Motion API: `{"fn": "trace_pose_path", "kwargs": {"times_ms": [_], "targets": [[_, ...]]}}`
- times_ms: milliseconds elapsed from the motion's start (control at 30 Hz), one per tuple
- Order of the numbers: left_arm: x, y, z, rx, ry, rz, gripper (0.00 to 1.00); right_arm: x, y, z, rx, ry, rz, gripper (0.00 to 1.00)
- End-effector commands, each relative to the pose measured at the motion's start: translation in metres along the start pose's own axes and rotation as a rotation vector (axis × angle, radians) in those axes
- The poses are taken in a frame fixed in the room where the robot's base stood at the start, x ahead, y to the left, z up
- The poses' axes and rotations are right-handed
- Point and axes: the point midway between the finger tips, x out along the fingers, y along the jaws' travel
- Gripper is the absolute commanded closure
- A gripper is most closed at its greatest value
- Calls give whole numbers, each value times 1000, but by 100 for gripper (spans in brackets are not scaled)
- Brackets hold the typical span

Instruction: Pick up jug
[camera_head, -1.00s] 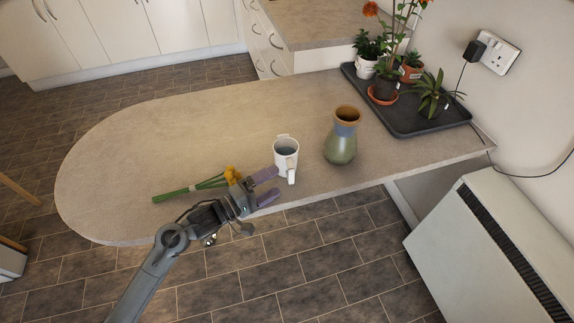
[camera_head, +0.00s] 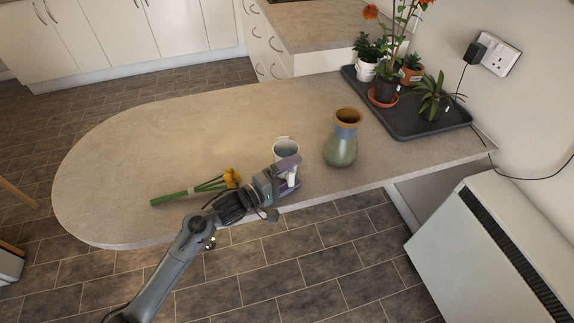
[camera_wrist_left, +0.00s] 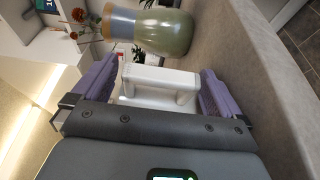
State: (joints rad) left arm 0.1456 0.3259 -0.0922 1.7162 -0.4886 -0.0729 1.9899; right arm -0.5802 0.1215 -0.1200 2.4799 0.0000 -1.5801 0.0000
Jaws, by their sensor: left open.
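The white jug (camera_head: 281,147) stands upright on the counter near its front edge. My left gripper (camera_head: 288,174) is at the jug, its purple fingers open on either side of the jug's handle. In the left wrist view the white handle (camera_wrist_left: 160,84) lies between the two fingers of the left gripper (camera_wrist_left: 158,92), with room showing beside it. The fingers cover the lower part of the jug in the head view. The right gripper is not in view.
A green and brown vase (camera_head: 341,146) stands just right of the jug. A dark tray (camera_head: 404,127) with potted plants is at the back right. The counter's left part (camera_head: 130,150) is clear.

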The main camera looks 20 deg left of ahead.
Motion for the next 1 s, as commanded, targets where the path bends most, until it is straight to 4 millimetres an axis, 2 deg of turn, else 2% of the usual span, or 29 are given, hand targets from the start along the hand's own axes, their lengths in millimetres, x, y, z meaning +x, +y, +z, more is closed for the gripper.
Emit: {"fn": "trace_pose_path", "kwargs": {"times_ms": [33,67,567,600,1000], "targets": [[0,0,0,0,0,0,2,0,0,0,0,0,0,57],[0,0,0,0,0,0,6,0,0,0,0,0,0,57],[0,0,0,0,0,0,83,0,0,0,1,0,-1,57],[0,2,0,2,0,5,85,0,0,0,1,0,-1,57],[0,9,0,3,-1,6,85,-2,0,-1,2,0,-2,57]]}}
